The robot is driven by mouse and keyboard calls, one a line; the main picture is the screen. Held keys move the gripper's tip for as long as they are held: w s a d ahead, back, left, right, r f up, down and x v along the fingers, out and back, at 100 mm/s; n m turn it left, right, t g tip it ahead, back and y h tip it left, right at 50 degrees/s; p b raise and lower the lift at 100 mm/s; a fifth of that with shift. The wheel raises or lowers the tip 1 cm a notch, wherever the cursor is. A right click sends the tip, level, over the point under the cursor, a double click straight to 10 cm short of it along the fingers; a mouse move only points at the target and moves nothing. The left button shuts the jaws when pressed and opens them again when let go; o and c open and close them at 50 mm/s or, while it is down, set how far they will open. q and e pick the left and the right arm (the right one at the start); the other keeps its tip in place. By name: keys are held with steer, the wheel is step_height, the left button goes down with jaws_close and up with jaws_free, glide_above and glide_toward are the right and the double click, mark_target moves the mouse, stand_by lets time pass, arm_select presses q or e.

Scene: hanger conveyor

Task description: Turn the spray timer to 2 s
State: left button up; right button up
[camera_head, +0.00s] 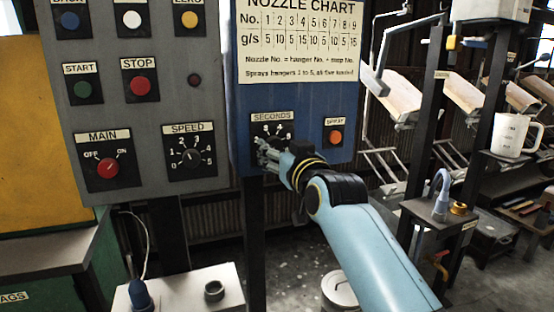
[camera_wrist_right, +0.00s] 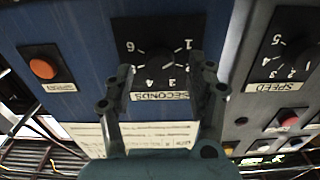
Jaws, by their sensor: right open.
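The spray timer is the black dial marked SECONDS (camera_head: 272,129) on the blue panel, under the nozzle chart. My right gripper (camera_head: 268,152) is at the dial's lower part and hides some of it. In the right wrist view the panel appears upside down. There the dial (camera_wrist_right: 158,45) lies just beyond my open right gripper (camera_wrist_right: 160,66), with one finger on each side of its middle. I cannot tell whether the fingers touch the knob, nor which number it points to. My left gripper is not in view.
An orange SPRAY button (camera_head: 335,137) sits right of the dial. The grey panel at left carries the SPEED knob (camera_head: 191,157), the red MAIN switch (camera_head: 107,168) and the STOP button (camera_head: 140,86). A white jug (camera_head: 511,135) stands on a shelf at far right.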

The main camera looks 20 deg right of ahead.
steer(key=shift+w+b, duration=0.3)
steer(key=shift+w, duration=0.6)
steer(key=c, duration=1.2)
steer(key=shift+o, duration=0.2)
steer(key=m+p, duration=0.3)
steer(key=shift+r+m, duration=0.2)
steer(key=shift+m, duration=0.1)
steer(key=m+p, duration=0.3)
steer(key=shift+m, duration=0.4)
steer(key=shift+f+m+p, duration=0.1)
steer(key=shift+m+p, duration=0.55)
steer(key=shift+m, duration=0.35)
